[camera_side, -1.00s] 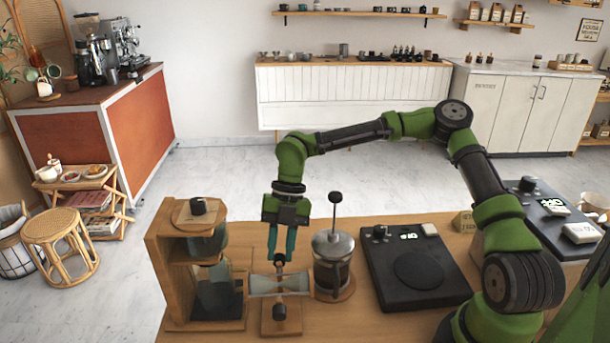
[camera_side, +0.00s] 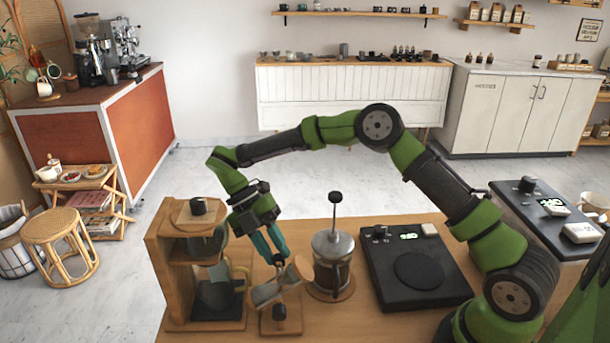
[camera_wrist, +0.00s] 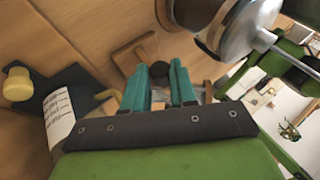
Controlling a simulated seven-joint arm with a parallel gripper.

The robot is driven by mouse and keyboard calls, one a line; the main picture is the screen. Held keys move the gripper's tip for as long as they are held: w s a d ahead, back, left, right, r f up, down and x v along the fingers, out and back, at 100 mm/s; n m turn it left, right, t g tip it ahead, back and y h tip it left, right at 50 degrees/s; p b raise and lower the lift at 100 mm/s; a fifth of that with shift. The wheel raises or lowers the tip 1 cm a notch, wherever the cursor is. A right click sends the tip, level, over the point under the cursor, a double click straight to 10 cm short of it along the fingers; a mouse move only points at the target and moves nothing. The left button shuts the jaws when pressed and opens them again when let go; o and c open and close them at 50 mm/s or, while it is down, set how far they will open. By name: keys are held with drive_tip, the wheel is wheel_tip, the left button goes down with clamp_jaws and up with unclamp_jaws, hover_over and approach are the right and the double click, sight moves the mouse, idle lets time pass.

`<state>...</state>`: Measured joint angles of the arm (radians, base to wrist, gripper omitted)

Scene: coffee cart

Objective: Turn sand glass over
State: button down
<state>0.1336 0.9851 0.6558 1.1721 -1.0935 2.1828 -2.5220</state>
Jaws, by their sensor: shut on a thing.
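The fingers hide most of the sand glass there.
A French press (camera_side: 333,262) stands close to the right of the sand glass. A wooden dripper stand with a glass carafe (camera_side: 215,298) is close on the left. A black scale (camera_side: 415,270) lies further right. The front table edge is near.

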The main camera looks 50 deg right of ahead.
drive_tip(key=shift+w+f+g+h, duration=0.1)
drive_tip(key=shift+g+h, duration=0.2)
drive_tip(key=shift+h, duration=0.1)
idle(0.3)
drive_tip(key=c, duration=0.9)
unclamp_jaws()
